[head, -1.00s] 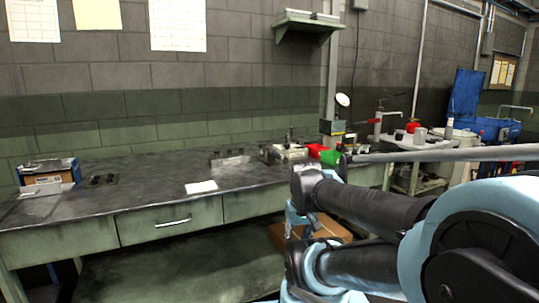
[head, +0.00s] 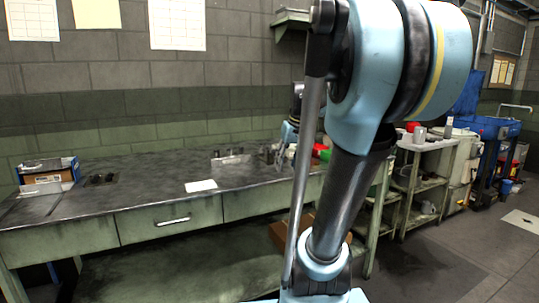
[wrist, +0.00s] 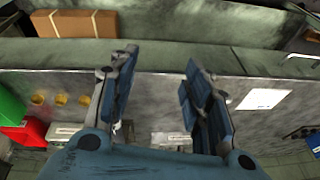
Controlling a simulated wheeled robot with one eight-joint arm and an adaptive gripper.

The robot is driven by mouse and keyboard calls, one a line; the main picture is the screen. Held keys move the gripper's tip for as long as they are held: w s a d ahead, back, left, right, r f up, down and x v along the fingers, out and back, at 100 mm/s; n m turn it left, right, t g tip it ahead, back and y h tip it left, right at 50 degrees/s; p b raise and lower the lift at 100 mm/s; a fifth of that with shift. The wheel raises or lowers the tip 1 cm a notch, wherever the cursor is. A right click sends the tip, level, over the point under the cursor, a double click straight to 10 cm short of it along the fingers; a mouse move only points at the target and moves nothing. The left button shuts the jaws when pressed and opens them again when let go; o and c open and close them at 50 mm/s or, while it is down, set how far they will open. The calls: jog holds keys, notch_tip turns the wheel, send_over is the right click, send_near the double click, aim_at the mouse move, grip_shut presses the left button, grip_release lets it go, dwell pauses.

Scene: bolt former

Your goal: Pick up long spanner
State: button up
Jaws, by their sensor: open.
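I cannot pick out the long spanner for certain in either view. My gripper (wrist: 162,90) is open in the wrist view, its two blue-and-dark fingers well apart with nothing held between them. It is over the workbench (wrist: 170,95), whose grey top shows behind and between the fingers. In the head view my gripper (head: 287,138) is small and partly hidden behind my arm, near the right part of the workbench (head: 130,175). Small metal and pale items lie toward the bottom of the wrist view, partly hidden by my gripper's body.
A white sheet (wrist: 263,99) lies on the bench; it also shows in the head view (head: 201,186). A green bin (wrist: 10,108) and a red bin (wrist: 30,130) stand at the wrist view's left. A cardboard box (wrist: 75,23) is below the bench. A blue-and-white box (head: 48,172) sits at the bench's left.

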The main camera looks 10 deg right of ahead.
jog(key=w+d+r, duration=0.2)
jog(key=w+r, duration=0.2)
jog(key=w, duration=0.3)
jog(key=w+d+r+n+t+y, duration=0.1)
jog(key=w+r, duration=0.2)
jog(key=w, duration=0.3)
jog(key=w+d+r, duration=0.2)
jog(key=w+r, duration=0.2)
jog(key=w, duration=0.3)
jog(key=x, duration=0.7)
jog(key=a+x, duration=0.1)
jog(key=x, duration=0.3)
jog(key=shift+f, duration=0.2)
jog(key=shift+a+x, duration=0.15)
jog(key=shift+x, duration=1.3)
jog(key=shift+a+x, duration=0.1)
jog(key=shift+x, duration=1.35)
jog(key=shift+r, duration=0.1)
jog(key=shift+c, duration=0.6)
grip_shut()
